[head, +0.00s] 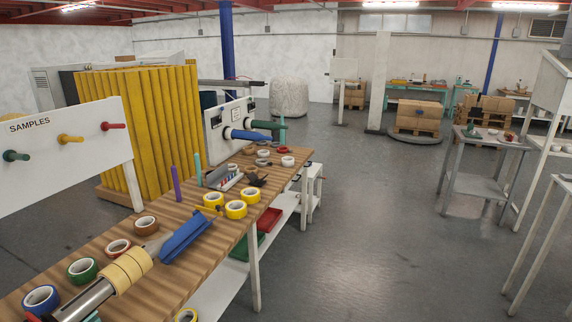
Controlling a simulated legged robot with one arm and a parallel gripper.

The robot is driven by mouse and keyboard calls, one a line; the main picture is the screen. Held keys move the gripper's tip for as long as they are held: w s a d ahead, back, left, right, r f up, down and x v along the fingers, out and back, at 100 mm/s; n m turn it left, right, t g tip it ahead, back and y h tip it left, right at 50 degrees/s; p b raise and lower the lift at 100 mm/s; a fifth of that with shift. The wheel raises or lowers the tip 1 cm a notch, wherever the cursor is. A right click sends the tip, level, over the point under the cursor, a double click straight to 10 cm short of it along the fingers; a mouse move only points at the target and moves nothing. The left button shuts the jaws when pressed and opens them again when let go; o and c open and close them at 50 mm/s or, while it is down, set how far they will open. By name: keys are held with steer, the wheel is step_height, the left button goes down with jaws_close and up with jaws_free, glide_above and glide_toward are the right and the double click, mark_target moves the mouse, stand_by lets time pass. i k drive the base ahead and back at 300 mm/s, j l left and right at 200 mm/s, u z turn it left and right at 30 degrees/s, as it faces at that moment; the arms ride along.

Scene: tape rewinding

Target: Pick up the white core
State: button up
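Two small white rings sit near the far end of the wooden workbench (150,265) in the head view. One white ring (287,161) lies near the right edge. The other white ring (263,154) lies a little further left and back. They are small here, and I cannot tell which one is the white core. My gripper cannot be made out in this view, so its position and its hold on anything are not shown.
Yellow tape rolls (236,210), a black object (257,180) and a dispenser-like holder (222,179) crowd the bench. A blue wedge-shaped tool (186,237) lies nearer. A machine panel (231,124) with blue and green spindles stands behind. Floor to the right (370,220) is clear.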

mark_target(287, 162)
steer(key=i+l, duration=0.1)
steer(key=i, duration=0.4)
steer(key=i+l+u, duration=0.1)
steer(key=i, duration=0.45)
steer(key=i+l, duration=0.1)
steer(key=i, duration=0.4)
steer(key=i+l, duration=0.15)
steer(key=i, duration=0.35)
steer(key=i+l+u, duration=0.1)
steer(key=i, duration=0.45)
steer(key=i+l, duration=0.2)
steer(key=i, duration=0.3)
steer(key=i+l+u, duration=0.1)
steer(key=i, duration=0.4)
steer(key=i+l, duration=0.25)
steer(key=i, duration=0.25)
